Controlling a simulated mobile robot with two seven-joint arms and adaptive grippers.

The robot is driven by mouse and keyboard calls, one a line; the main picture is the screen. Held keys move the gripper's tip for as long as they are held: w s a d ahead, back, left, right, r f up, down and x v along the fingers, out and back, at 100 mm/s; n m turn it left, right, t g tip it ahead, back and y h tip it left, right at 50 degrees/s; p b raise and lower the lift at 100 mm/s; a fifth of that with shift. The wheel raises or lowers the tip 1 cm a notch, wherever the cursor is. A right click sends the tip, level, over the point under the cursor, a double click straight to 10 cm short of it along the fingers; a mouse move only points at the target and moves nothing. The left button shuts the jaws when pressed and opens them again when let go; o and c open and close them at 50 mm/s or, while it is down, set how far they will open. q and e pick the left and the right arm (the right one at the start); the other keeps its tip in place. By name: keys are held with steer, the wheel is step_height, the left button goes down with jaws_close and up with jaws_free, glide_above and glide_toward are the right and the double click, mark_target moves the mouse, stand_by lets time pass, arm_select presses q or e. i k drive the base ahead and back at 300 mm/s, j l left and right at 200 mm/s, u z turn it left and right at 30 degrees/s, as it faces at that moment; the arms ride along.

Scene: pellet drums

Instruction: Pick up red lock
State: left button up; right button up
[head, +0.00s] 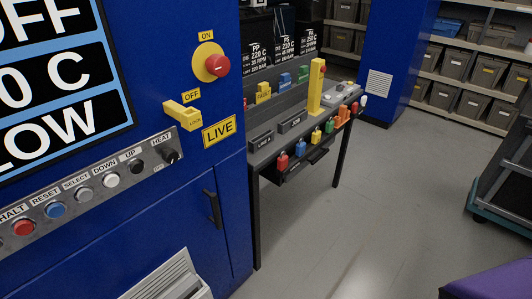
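A red lock (283,162) hangs at the near end of a row of coloured locks along the front edge of a grey bench (295,125). A blue lock (300,148), a yellow lock (316,136) and a green lock (329,126) follow it farther along the row. The red lock is small in the view and looks unobstructed. Neither my left nor my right gripper is in the head view.
A blue machine cabinet (190,190) with buttons, a red emergency knob (217,65) and a black handle (212,208) fills the left. Shelves with grey bins (487,72) stand behind. A dark cart (505,180) is at right. The grey floor (380,200) between is clear.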

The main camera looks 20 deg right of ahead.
mark_target(282, 161)
steer(key=i+l, duration=0.15)
steer(key=l, duration=0.45)
steer(key=i+l+u, duration=0.15)
steer(key=l, duration=0.45)
steer(key=i+l, duration=0.1)
steer(key=l, duration=0.5)
steer(key=i+l+u, duration=0.15)
steer(key=l, duration=1.05)
steer(key=i+u, duration=0.05)
